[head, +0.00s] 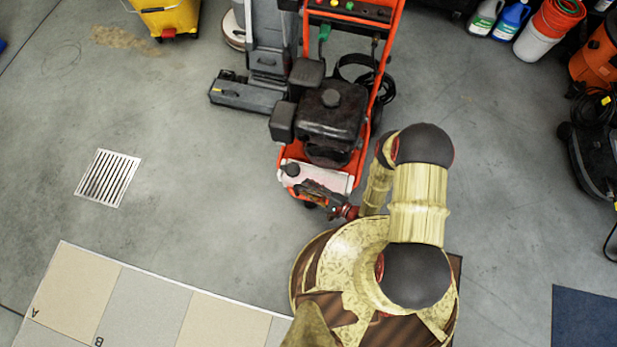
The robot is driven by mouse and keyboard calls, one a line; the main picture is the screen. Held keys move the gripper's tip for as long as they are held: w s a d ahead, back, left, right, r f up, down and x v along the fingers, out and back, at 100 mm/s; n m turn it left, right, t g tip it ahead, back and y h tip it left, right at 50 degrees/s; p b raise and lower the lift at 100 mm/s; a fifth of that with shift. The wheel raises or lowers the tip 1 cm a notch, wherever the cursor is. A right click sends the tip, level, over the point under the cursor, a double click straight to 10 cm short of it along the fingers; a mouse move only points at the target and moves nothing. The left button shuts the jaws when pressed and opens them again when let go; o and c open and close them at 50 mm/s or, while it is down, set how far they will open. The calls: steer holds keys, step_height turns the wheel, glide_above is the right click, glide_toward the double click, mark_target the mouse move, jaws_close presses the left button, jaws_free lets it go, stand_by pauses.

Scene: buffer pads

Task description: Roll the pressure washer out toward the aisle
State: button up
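The pressure washer (330,115) stands at the top centre in the head view. It has an orange-red tube frame, a black engine and a control panel at its upper end. A whitish tank (318,178) is at its lower end, with a dark cap. My gripper (311,190) is at this lower end, over or against the tank and the low frame. It is small and seen from above, so I cannot tell whether its fingers are open or touching the washer. My arm hides part of the washer's lower right side.
A grey floor machine (262,65) stands close on the washer's left. A yellow bucket (172,17), a floor drain (108,178) and a tile sample board (145,305) lie left. Bottles (510,20) and an orange vacuum (597,55) are right. Bare floor lies left and right.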

steer(key=shift+r, duration=4.4)
